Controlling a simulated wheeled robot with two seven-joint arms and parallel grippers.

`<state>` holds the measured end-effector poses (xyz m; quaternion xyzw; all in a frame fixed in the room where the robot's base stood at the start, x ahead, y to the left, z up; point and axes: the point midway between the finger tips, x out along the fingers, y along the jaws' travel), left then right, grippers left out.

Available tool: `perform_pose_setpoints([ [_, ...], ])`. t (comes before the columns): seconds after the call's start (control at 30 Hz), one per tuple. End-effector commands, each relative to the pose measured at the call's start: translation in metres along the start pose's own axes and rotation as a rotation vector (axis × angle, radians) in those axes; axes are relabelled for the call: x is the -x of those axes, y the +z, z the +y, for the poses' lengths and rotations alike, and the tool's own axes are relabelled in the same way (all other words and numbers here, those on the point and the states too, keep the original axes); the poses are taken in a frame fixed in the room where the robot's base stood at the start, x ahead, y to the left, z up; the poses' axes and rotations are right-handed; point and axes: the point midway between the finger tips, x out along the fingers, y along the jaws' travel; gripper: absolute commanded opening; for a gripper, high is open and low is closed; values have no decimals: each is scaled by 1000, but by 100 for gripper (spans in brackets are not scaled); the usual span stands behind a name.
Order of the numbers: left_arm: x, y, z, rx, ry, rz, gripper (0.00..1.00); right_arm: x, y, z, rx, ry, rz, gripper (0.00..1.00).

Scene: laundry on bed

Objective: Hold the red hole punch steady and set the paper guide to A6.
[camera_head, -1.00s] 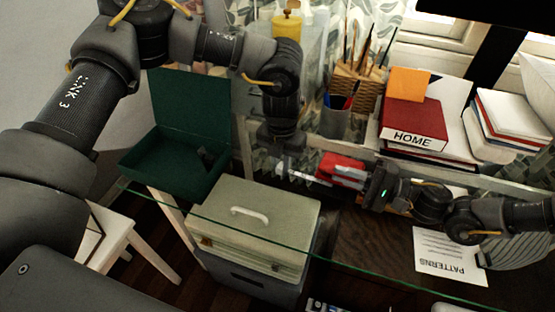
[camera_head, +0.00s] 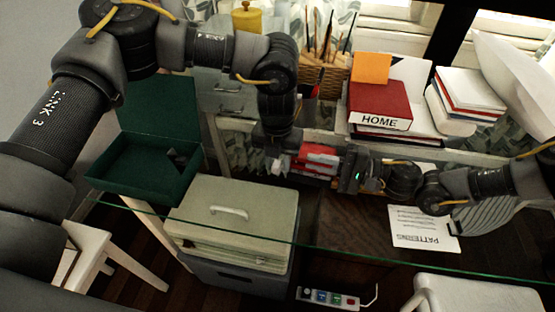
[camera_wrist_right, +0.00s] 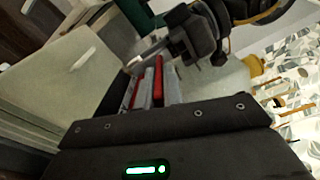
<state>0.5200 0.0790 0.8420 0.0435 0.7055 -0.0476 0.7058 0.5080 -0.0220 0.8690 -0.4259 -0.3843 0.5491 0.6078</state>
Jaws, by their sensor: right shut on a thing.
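The red hole punch (camera_head: 317,155) is held up above the glass desk. My right gripper (camera_head: 328,163) comes in from the right and is shut on it. In the right wrist view, the punch (camera_wrist_right: 158,82) shows as red and grey strips beyond the gripper body. The pale paper guide (camera_head: 278,166) sticks out of its left end. My left gripper (camera_head: 274,148) points down right at that end; it also shows in the right wrist view (camera_wrist_right: 165,62). I cannot tell whether its fingers are open or touch the guide. The guide's size marks are too small to read.
A green open box (camera_head: 150,175) stands at left, beside a pale lidded case (camera_head: 235,215). A red HOME book (camera_head: 380,103), a pen holder and brushes are behind. A PATTERNS sheet (camera_head: 420,230) lies at right. A power strip (camera_head: 328,298) is below.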

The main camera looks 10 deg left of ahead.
Motion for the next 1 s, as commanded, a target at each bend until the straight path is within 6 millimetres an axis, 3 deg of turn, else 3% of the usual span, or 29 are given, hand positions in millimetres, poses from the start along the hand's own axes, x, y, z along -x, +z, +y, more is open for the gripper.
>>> perform_pose_setpoints([
  [0.13, 0, 0, -2, -6, -9, 0, 40, -1, 1, 2, -4, 4, -3, 0],
  [0.27, 0, 0, 10, -4, -8, -1, 40, -1, 1, 2, -4, 4, -3, 0],
  [0.57, 0, 0, 72, 1, -2, 0, 40, -1, 1, 2, -4, 4, -2, 0],
  [1.0, 89, 1, 73, -2, -3, -3, 40, 0, 0, 2, -4, 4, 0, 0],
])
